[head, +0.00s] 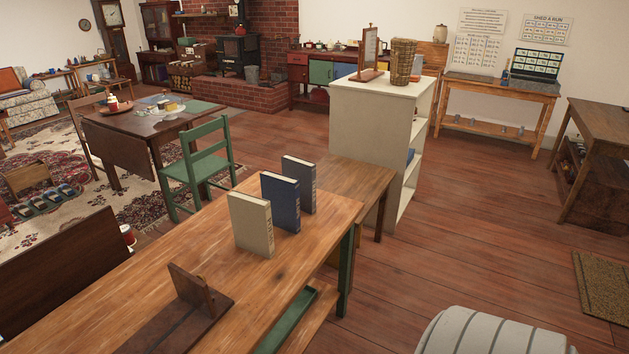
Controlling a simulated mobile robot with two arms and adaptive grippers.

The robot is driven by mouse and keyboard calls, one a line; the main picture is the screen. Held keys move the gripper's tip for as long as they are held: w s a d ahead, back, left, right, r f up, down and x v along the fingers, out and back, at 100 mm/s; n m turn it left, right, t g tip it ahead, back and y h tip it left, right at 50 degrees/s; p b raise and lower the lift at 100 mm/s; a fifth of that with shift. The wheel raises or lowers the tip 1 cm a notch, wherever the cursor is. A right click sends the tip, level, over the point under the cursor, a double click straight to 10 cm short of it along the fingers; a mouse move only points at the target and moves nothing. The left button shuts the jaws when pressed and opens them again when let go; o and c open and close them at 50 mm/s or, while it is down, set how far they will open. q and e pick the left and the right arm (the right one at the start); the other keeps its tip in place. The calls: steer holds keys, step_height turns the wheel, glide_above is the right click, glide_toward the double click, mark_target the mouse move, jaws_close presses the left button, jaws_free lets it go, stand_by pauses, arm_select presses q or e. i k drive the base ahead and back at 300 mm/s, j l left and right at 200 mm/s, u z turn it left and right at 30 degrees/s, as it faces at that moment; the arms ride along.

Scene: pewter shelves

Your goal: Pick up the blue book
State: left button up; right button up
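The blue book (281,202) stands upright on the long wooden table (170,240), near its right end. A beige book (251,224) stands just in front of it and slightly to the left, overlapping part of its cover in the view. A grey-blue book (299,184) stands behind it to the right. The blue book's spine faces right. Narrow gaps seem to separate the three books. Neither of my grippers is in the head view.
A dark wooden stand (190,310) sits at the table's near end. A cream shelf unit (372,125) stands beyond the table's far end. A green chair (200,165) is behind the table on the left. The wooden floor (470,240) to the right is largely open.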

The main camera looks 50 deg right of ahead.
mark_target(282, 191)
steer(key=z, duration=1.4)
steer(key=i+l+u, duration=0.1)
steer(key=l, duration=0.25)
steer(key=i+l, duration=0.35)
steer(key=i+l+u, duration=0.15)
steer(key=i+l, duration=0.2)
steer(key=l, duration=0.35)
steer(key=i+l+u, duration=0.15)
steer(key=l, duration=0.2)
steer(key=i, duration=0.05)
